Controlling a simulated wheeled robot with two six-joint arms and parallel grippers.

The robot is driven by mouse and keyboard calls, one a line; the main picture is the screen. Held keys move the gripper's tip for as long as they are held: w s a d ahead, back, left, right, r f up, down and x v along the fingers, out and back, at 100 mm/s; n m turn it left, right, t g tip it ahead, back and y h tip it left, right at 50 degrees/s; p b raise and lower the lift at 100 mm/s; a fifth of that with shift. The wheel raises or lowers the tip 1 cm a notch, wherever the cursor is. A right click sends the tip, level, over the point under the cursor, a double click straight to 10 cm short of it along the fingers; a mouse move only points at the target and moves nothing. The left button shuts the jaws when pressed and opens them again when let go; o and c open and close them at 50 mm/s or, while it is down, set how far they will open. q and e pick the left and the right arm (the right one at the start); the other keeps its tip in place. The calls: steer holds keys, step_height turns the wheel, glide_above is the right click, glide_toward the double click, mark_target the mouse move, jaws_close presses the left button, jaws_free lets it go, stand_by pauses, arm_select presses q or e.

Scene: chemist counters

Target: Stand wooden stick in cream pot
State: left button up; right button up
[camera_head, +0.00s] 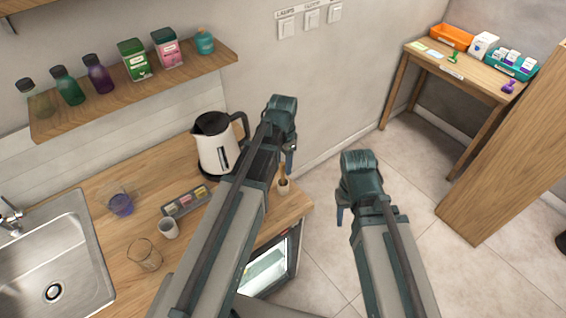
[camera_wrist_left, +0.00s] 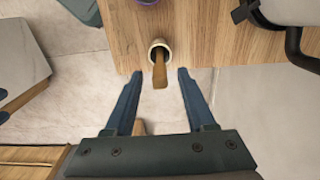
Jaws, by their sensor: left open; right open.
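The cream pot (camera_head: 283,187) stands upright on the wooden counter near its right end. It also shows in the left wrist view (camera_wrist_left: 152,44), close to the counter edge. The wooden stick (camera_wrist_left: 160,72) has one end inside the pot's mouth and its other end sticks up out of it; it also shows in the head view (camera_head: 282,172). My left gripper (camera_head: 290,155) is open above the pot, its two fingers apart on either side of the stick and not visibly touching it. My right gripper (camera_head: 341,213) is over the floor, right of the counter.
A kettle (camera_head: 217,148) stands left of the pot, near my left arm. A small tray (camera_head: 186,200), a cup (camera_head: 168,228) and glassware (camera_head: 145,256) are further left, before the sink (camera_head: 50,262). A shelf with bottles (camera_head: 140,88) hangs above.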

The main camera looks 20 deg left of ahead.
arm_select(q)
step_height(320, 180, up, 9)
steer(key=p, duration=0.7)
steer(key=shift+f, duration=0.1)
arm_select(e)
step_height(320, 180, up, 9)
steer(key=shift+f, duration=0.2)
arm_select(q)
steer(key=shift+f, duration=0.1)
steer(key=s+d+f+n+y+b, duration=0.1)
steer(key=s+d+f+n+b, duration=0.2)
steer(key=s+d+f+b, duration=0.7)
steer(key=s+f+b, duration=0.4)
steer(key=shift+s+d+n, duration=0.2)
steer(key=shift+d+n, duration=0.05)
steer(key=shift+n, duration=0.15)
arm_select(e)
step_height(320, 180, down, 14)
steer(key=shift+f, duration=0.2)
arm_select(q)
steer(key=shift+f, duration=0.1)
